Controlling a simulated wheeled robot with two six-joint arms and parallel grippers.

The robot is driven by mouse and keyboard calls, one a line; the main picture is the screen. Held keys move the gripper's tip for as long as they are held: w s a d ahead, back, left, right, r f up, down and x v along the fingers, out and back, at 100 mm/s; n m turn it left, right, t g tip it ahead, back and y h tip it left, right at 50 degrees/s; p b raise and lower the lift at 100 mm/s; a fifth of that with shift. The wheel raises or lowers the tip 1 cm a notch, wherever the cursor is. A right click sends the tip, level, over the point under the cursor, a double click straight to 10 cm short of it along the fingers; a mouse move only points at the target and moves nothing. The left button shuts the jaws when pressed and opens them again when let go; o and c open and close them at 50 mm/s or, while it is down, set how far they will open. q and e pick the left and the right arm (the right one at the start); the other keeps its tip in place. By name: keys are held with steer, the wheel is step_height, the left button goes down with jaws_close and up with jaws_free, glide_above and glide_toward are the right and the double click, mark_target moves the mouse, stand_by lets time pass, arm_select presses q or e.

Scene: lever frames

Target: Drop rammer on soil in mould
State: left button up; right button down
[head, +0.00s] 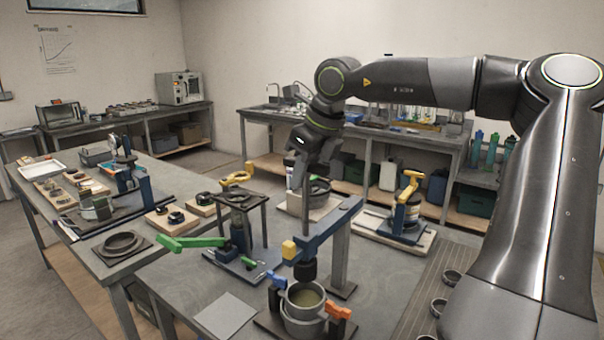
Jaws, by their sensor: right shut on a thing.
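The mould (304,325) stands on a dark base plate near the front of the table, with brownish soil (306,298) showing inside its open top. A blue clamp (276,280) and an orange clamp (338,312) sit at its sides. The rammer (306,270) is upright, its dark head just above the mould's mouth; whether it touches the soil is unclear. Its rod passes by a blue guide arm (325,228) with a yellow block (289,250). My right gripper (308,172) is shut on the rammer's upper rod. My left gripper is out of view.
A lever stand with a green handle (192,242) stands left of the mould. A blue device with a yellow handle (411,185) stands behind right. Small round tins (438,307) lie on the ribbed mat at right. A grey sheet (226,316) lies flat at front left.

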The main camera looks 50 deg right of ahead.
steer(key=c, duration=1.7)
jaws_free()
steer(key=shift+w+d+r, duration=0.1)
steer(key=shift+w+r, duration=0.05)
steer(key=shift+r, duration=0.2)
steer(key=shift+c, duration=0.2)
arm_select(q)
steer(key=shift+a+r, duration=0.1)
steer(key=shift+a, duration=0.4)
arm_select(e)
steer(key=o, duration=0.4)
steer(key=shift+f, duration=0.1)
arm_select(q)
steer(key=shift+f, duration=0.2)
arm_select(e)
steer(key=v, duration=1.7)
steer(key=shift+s, duration=0.3)
